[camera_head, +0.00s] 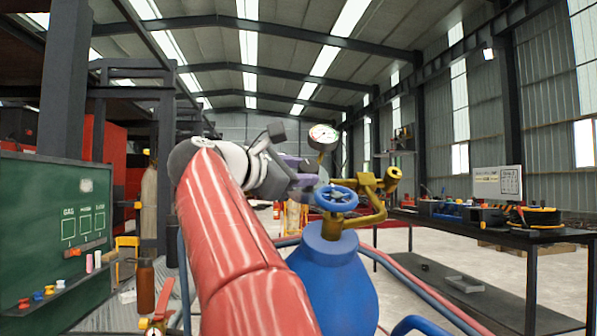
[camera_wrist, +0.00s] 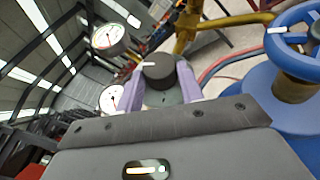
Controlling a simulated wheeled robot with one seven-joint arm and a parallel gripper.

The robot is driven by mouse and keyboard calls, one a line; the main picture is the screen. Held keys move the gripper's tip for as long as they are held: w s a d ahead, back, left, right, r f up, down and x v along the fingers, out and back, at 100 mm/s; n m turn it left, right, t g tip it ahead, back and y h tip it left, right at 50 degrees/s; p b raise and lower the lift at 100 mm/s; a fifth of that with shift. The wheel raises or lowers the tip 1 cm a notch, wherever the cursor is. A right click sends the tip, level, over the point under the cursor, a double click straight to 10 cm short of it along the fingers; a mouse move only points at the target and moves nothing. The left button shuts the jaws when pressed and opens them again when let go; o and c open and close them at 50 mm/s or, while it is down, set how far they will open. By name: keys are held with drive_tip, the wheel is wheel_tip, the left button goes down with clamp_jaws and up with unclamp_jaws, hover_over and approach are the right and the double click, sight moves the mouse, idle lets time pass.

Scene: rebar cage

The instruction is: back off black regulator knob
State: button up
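The black regulator knob (camera_wrist: 158,68), with a white mark on its top, sits between the two purple fingers of my gripper (camera_wrist: 160,82) in the wrist view. The fingers press against both sides of it, with no clear gap. In the head view my gripper (camera_head: 300,168) is beside the brass regulator body (camera_head: 372,190), and the knob is hidden there. A round gauge (camera_head: 322,135) stands above the gripper; it also shows in the wrist view (camera_wrist: 108,38). A second gauge (camera_wrist: 111,98) is left of the fingers.
A blue cylinder (camera_head: 335,280) with a blue handwheel (camera_head: 336,198) stands just below and right of my gripper. Blue and red hoses run around it. A dark workbench (camera_head: 545,234) with tools is at right. A green board (camera_head: 50,225) and bottles are at left.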

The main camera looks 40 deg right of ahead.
drive_tip(key=c, duration=0.4)
drive_tip(key=n+t+b, duration=0.2)
drive_tip(key=t+b, duration=0.1)
drive_tip(key=n+t+b, duration=0.1)
drive_tip(key=b, duration=0.1)
drive_tip(key=shift+s+f+n+h, duration=0.2)
drive_tip(key=shift+s+n+h, duration=0.05)
drive_tip(key=shift+n+h, duration=0.15)
drive_tip(key=o, duration=1)
drive_tip(key=shift+b+v, duration=0.8)
drive_tip(key=shift+v, duration=3.1)
